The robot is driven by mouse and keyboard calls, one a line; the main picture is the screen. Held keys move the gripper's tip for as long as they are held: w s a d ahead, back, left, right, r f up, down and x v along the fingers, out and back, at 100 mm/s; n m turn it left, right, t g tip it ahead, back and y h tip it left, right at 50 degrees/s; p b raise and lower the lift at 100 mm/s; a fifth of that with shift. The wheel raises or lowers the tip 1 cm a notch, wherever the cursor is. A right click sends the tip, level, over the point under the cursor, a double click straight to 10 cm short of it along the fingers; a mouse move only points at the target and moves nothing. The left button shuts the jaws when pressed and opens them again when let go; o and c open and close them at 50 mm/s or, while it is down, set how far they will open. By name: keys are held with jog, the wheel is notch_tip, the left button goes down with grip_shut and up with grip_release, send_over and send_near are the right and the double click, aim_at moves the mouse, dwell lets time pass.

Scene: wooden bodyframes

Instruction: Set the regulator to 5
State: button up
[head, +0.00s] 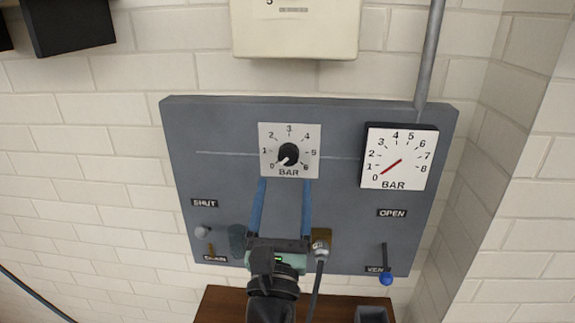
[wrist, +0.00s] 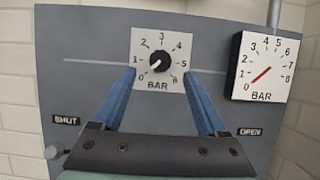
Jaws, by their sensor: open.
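The regulator is a black round knob (head: 288,154) on a white square BAR plate (head: 269,133), fixed to a grey panel. Its white pointer mark aims lower left, at 0. The 5 is printed on the right of the dial. The knob also shows in the wrist view (wrist: 161,61), pointer again at 0. My gripper (head: 285,181) is open, its two blue fingers reaching up from below. In the wrist view the fingertips (wrist: 159,74) appear left and right of the knob's lower side, with a gap on each side. I see no contact.
A BAR gauge (head: 399,158) sits right of the regulator, its red needle near 0; a pipe (head: 430,55) rises above it. A blue-tipped vent lever (head: 385,265) and a grey knob (head: 202,231) are lower on the panel (head: 225,125). A cream box (head: 295,35) hangs above.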

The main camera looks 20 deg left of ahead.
aim_at(288, 158)
jog(key=shift+x, duration=3.1)
jog(key=shift+c, duration=0.3)
grip_shut()
